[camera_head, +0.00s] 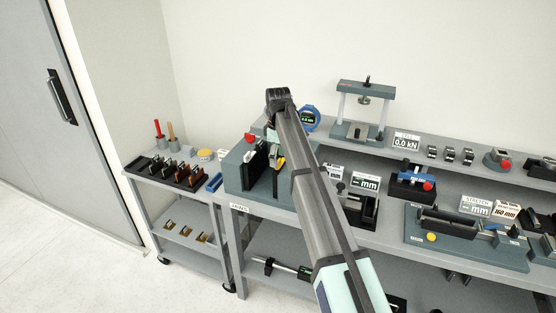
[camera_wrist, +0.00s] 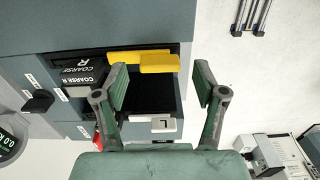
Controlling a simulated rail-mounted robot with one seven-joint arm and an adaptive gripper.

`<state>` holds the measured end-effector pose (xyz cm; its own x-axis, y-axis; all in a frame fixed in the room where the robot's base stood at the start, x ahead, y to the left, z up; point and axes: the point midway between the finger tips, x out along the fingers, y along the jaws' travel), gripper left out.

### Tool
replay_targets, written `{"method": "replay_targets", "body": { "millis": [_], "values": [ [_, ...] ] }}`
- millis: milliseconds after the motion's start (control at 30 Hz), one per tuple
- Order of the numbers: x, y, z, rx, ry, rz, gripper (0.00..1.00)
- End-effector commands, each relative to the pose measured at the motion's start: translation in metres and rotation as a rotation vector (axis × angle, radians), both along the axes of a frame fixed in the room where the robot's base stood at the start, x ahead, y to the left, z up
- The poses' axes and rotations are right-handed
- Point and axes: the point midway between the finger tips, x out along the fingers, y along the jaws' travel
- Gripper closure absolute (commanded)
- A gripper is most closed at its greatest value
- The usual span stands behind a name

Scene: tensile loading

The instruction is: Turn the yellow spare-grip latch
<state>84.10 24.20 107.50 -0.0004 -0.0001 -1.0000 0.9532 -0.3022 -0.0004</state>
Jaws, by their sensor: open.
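The yellow latch (camera_wrist: 158,61) shows in the wrist view as a flat bar at the top edge of a dark recess in the grey-blue fixture (camera_wrist: 100,35). My gripper (camera_wrist: 160,80) is open, with its two green-padded fingers apart and nothing held between them. The latch lies just ahead of the fingertips; its left end is near the left finger, and I cannot tell whether they touch. In the head view a small yellow part (camera_head: 281,162) shows at the fixture (camera_head: 240,170), beside my arm, which hides much of the area.
Black blocks marked COARSE R (camera_wrist: 78,70) sit left of the fingers. In the head view, a test frame (camera_head: 365,110) and several instruments stand on the bench; a side cart (camera_head: 165,215) is at left.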

Motion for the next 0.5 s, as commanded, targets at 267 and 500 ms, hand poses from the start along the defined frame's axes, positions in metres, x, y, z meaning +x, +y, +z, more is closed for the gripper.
{"method": "replay_targets", "body": {
  "millis": [267, 500],
  "values": [
    [0.001, 0.001, 0.051, 0.000, -0.002, 0.000, 0.29],
    [0.001, 0.000, 0.091, 0.000, 0.000, 0.000, 0.29]
  ]
}}
